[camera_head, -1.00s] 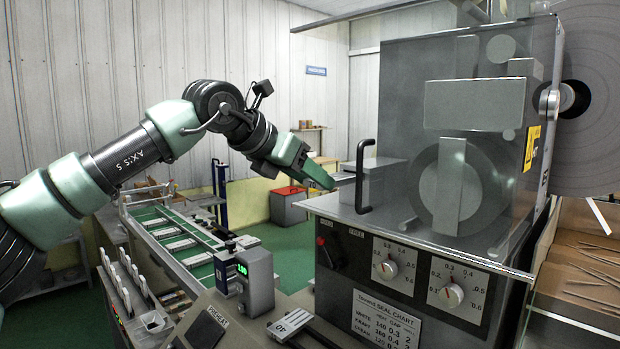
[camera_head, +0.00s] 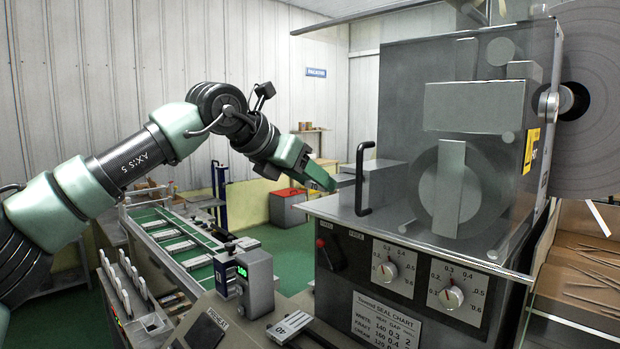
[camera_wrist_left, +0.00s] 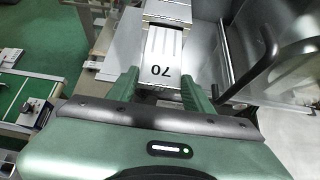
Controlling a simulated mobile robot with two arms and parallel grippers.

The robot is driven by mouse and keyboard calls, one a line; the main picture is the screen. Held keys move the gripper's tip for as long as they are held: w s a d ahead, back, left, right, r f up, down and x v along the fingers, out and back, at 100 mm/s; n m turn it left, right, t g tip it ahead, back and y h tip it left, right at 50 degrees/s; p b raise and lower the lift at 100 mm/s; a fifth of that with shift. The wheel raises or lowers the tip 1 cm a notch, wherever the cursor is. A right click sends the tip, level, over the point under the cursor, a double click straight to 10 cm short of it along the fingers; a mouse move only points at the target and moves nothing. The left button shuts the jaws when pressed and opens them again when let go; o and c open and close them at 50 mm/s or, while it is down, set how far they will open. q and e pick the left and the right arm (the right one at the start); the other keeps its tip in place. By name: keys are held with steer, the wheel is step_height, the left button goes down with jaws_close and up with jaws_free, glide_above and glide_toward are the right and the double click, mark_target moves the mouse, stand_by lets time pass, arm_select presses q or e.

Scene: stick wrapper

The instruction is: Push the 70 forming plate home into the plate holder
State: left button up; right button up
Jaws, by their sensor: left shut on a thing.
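My left gripper (camera_head: 326,183) reaches to the left side of the wrapper machine, near its black upright handle. In the left wrist view its two green fingers (camera_wrist_left: 160,90) are shut on the sides of the 70 forming plate (camera_wrist_left: 163,58), a pale flat plate with grooves and the number 70 at its near end. The plate's far end meets a dark slot edge at a metal part (camera_wrist_left: 168,9), which seems to be the plate holder. How deep the plate sits in it cannot be told. In the head view the gripper mostly hides the plate. My right gripper is not in view.
The black handle (camera_head: 359,180) and clear cover (camera_head: 400,215) stand just right of the gripper. A plate marked 40 (camera_head: 289,327) lies at the machine's front. A rack of upright plates (camera_head: 122,290) and a green conveyor (camera_head: 175,240) are at left.

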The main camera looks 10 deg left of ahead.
mark_target(337, 177)
arm_select(q)
steer(key=shift+w+d+r+p, duration=0.1)
steer(key=shift+w+d+p, duration=0.4)
steer(key=shift+w, duration=0.2)
steer(key=shift+w+d+p, duration=0.6)
steer(key=shift+w+p, duration=0.25)
steer(key=shift+w, duration=0.1)
steer(key=shift+w+d+p, duration=0.55)
steer(key=shift+w+p, duration=0.25)
steer(key=shift+w, duration=0.1)
steer(key=o, duration=1.6)
steer(key=shift+o, duration=0.2)
steer(key=shift+s, duration=0.1)
steer(key=shift+s+a+b, duration=0.1)
steer(key=shift+a+b, duration=0.05)
steer(key=shift+b, duration=0.15)
steer(key=b+v, duration=0.3)
steer(key=v, duration=0.4)
